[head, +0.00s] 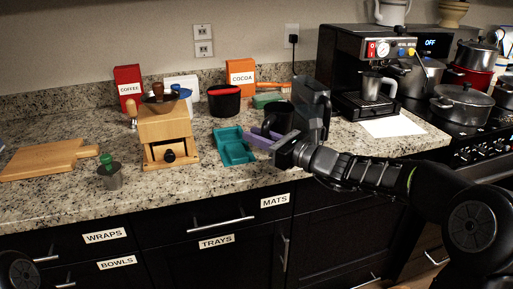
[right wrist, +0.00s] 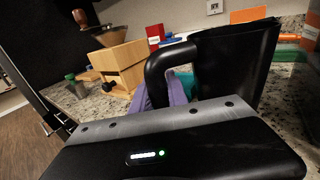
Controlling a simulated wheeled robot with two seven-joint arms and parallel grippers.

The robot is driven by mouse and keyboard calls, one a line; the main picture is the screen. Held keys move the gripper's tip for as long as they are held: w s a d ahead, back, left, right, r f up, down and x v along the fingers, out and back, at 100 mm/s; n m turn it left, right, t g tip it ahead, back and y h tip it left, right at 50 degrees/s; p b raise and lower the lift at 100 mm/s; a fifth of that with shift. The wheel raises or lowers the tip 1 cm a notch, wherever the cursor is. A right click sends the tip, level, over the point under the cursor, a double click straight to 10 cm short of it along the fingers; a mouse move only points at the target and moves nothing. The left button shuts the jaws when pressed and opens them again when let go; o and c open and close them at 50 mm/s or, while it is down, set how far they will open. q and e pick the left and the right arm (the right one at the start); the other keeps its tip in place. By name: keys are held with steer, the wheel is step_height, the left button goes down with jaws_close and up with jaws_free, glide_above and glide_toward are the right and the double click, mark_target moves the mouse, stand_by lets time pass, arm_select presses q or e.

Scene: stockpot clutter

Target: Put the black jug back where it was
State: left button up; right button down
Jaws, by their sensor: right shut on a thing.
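The black jug (head: 279,115) is near the middle of the counter in the head view. My right gripper (head: 283,149) is at its near side, shut on it. In the right wrist view the jug's dark body (right wrist: 238,62) rises beyond my gripper, with its curved handle (right wrist: 157,68) to the left. The exact grip is hidden behind the grey front of my gripper. I cannot tell whether the jug's base touches the counter. My left gripper is not in view.
A teal tray (head: 234,147) and a purple item (head: 257,141) lie just left of the jug. A wooden grinder (head: 167,137), a black pot (head: 224,103) and a coffee machine (head: 345,65) stand around.

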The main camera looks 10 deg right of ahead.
steer(key=shift+f, duration=1.55)
steer(key=shift+f+b, duration=0.15)
steer(key=shift+b, duration=0.15)
steer(key=c, duration=1.3)
jaws_free()
steer(key=shift+s+d, duration=0.2)
steer(key=v, duration=1.1)
steer(key=shift+s+d, duration=0.15)
steer(key=shift+s, duration=0.05)
